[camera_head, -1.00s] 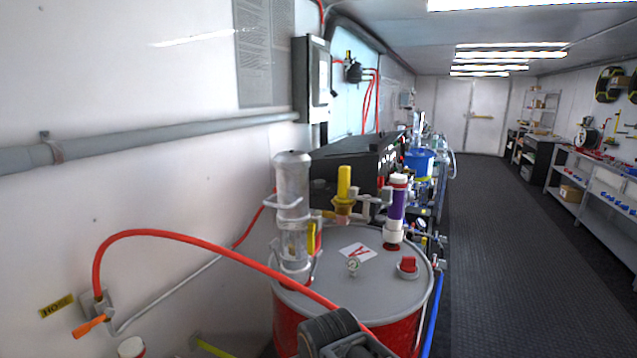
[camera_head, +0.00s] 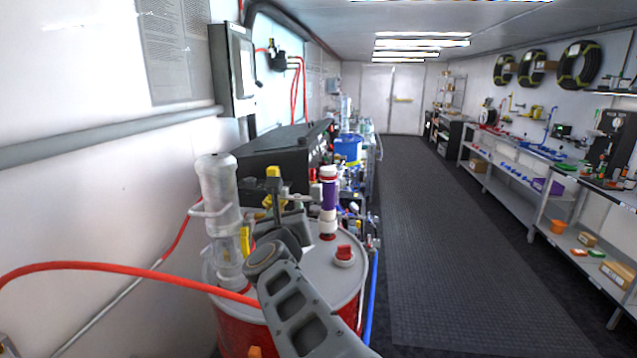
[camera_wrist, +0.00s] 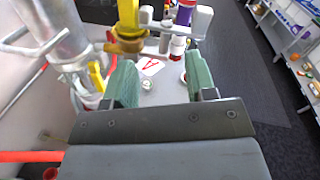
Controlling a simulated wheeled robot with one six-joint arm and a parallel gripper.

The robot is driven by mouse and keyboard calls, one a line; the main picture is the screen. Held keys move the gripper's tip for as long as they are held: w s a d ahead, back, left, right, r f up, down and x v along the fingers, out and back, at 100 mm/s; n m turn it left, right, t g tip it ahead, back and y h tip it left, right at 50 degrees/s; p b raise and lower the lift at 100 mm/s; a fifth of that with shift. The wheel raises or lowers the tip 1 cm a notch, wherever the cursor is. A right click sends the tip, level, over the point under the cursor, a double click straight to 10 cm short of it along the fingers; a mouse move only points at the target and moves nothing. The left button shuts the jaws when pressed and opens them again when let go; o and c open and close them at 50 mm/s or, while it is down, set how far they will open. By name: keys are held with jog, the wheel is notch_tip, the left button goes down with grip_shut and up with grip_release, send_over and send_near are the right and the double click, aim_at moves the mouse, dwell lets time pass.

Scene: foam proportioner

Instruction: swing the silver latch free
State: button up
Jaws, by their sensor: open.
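No part can be picked out for certain as the silver latch. A silver pump cylinder (camera_head: 218,190) with side handles stands on the left of the grey drum lid (camera_head: 318,290). It also shows at the upper left of the wrist view (camera_wrist: 58,38). A yellow-handled valve (camera_wrist: 128,14) on metal pipework is ahead of my gripper (camera_wrist: 161,78). My gripper is open, its green fingers apart with nothing between them. In the head view my arm hides part of the lid and pipework.
A red hose (camera_head: 110,267) runs across the left front to the drum. A purple and white cylinder (camera_head: 328,195) and a red cap (camera_head: 343,252) rise from the lid. A black machine (camera_head: 275,155) stands behind. The dark aisle floor (camera_head: 450,240) to the right is clear.

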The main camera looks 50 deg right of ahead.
aim_at(318, 186)
jog(key=w+d+m, duration=0.1)
jog(key=d, duration=0.4)
jog(key=w+d+m+g+h+p, duration=0.1)
jog(key=w+d+m, duration=0.1)
jog(key=d, duration=0.2)
jog(key=w+d+r+m+g+h, duration=0.1)
jog(key=d+m, duration=0.1)
jog(key=d, duration=0.3)
jog(key=shift+w+d+p, duration=0.25)
jog(key=shift+d+p, duration=0.05)
jog(key=shift+p, duration=0.05)
jog(key=c, duration=0.9)
